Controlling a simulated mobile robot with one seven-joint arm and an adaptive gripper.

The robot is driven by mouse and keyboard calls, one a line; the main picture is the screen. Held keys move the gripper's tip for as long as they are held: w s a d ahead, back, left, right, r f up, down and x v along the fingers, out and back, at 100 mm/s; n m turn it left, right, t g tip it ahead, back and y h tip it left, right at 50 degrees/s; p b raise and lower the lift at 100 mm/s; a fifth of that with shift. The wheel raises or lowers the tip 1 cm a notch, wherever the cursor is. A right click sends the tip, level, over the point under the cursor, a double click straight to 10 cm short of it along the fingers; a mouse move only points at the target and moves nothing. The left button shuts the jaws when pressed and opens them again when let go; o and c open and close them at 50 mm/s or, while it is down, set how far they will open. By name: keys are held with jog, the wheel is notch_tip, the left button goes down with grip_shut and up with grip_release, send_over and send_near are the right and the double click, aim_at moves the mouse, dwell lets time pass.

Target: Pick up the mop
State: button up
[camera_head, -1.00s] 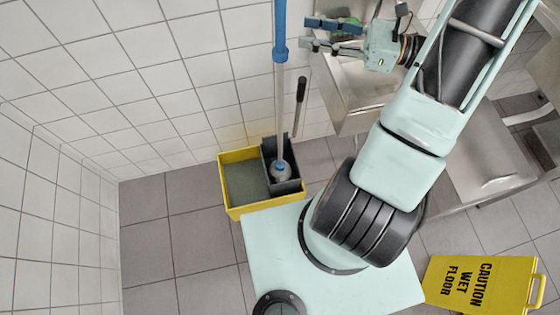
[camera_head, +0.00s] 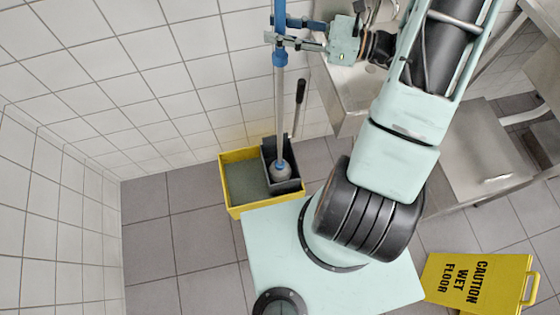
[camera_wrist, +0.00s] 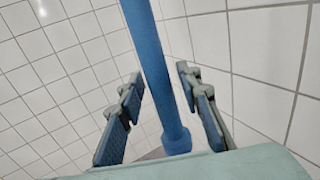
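The mop (camera_head: 280,104) stands nearly upright, with a blue upper handle, a blue collar and a grey lower shaft. Its lower end is in the dark wringer part of the yellow bucket (camera_head: 235,211). My gripper (camera_head: 276,30) is at the blue upper handle, just above the collar. In the wrist view the blue handle (camera_wrist: 150,60) runs between the two fingers of my gripper (camera_wrist: 152,105). The fingers are open, with a visible gap on each side of the handle. The mop head is mostly hidden in the wringer.
A metal sink (camera_head: 345,95) stands against the wall behind my arm. A black-handled tool (camera_head: 300,92) rises beside the mop from the bucket. A yellow caution sign (camera_head: 475,283) lies at the lower right. The tiled floor (camera_head: 165,240) left of the bucket is clear.

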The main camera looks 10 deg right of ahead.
grip_shut()
jog(key=shift+r, duration=0.1)
jog(key=shift+r, duration=0.1)
